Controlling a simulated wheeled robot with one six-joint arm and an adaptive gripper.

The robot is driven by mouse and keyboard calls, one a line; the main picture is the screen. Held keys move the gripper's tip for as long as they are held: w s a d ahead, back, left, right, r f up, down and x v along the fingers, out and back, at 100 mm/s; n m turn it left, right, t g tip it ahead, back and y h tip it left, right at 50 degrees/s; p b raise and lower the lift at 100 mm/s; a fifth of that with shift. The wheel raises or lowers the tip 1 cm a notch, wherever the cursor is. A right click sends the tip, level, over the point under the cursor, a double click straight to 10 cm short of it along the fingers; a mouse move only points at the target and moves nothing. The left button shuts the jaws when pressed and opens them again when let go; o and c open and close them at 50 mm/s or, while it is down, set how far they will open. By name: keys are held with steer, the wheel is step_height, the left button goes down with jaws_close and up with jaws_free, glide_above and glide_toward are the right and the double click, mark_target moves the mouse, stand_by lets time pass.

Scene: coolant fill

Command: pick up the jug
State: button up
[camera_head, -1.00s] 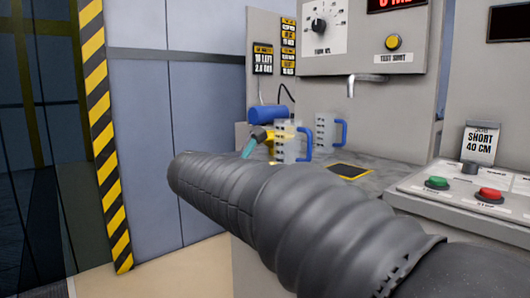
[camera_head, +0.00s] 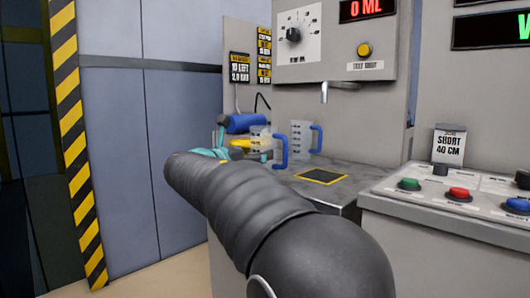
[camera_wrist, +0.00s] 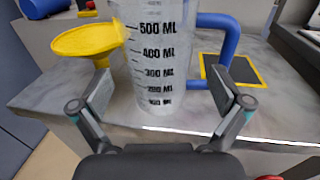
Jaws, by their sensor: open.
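A clear jug with black ML marks and a blue handle (camera_head: 280,152) stands on the grey bench, partly behind my arm in the head view. In the wrist view the jug (camera_wrist: 155,65) fills the middle, its top cut off and its handle to the right. My gripper (camera_wrist: 162,88) is open, with one finger on each side of the jug in the picture. I cannot tell whether either finger touches. A second similar jug (camera_head: 301,137) stands to the right in the head view.
A yellow-edged dark pad (camera_head: 321,177) lies on the bench (camera_head: 350,172) below a spout (camera_head: 324,92). A button console (camera_head: 440,215) stands at the right.

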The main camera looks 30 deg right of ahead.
mark_target(264, 148)
steer(key=x, duration=0.5)
steer(key=shift+r, duration=0.15)
steer(key=c, duration=1.1)
